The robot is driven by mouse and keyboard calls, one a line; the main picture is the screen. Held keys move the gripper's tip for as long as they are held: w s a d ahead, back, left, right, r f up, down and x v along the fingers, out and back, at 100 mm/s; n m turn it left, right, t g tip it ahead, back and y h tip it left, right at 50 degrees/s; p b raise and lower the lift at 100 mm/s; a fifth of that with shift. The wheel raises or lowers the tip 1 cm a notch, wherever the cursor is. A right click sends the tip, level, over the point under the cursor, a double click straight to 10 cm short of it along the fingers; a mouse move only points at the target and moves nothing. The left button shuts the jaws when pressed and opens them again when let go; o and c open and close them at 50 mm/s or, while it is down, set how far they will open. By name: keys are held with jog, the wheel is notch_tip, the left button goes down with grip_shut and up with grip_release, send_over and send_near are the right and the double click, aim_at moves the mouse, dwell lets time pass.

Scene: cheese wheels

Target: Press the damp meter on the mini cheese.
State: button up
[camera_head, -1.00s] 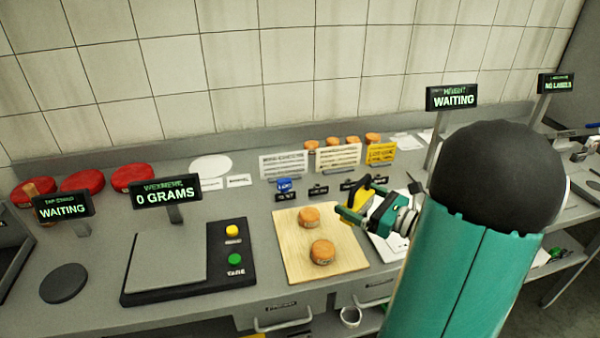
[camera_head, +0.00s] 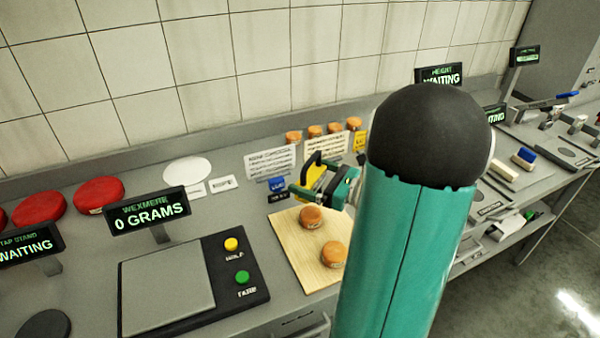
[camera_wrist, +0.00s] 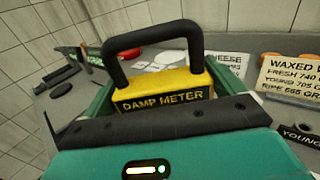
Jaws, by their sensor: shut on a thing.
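The damp meter (camera_wrist: 165,92) is a yellow block with a black loop handle. It fills the middle of the wrist view, with its lettering toward the camera. My gripper (camera_head: 312,182) is shut on it, its green fingers at either side. In the head view, the meter (camera_head: 313,166) is held raised near the back edge of the wooden board (camera_head: 290,238). Two small orange cheeses stand on this board: one (camera_head: 311,217) farther back and one (camera_head: 334,255) nearer the front. My arm hides the board's right part.
A scale (camera_head: 165,285) reading 0 grams stands left of the board. Several small orange cheeses (camera_head: 314,131) line the back behind upright cards (camera_head: 271,161). Red wheels (camera_head: 98,194) lie at the left. My arm covers part of the bench to the right.

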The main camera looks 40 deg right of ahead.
jog(key=shift+w+f, duration=0.1)
jog(key=shift+f, duration=0.35)
jog(key=shift+s+d+f, duration=0.1)
jog(key=shift+f, duration=0.85)
jog(key=shift+s+d+f, duration=0.1)
jog(key=shift+f, duration=1.05)
jog(key=shift+a+f, duration=0.1)
jog(key=shift+f, duration=0.6)
jog(key=shift+r, duration=4.1)
jog(key=shift+w, duration=0.1)
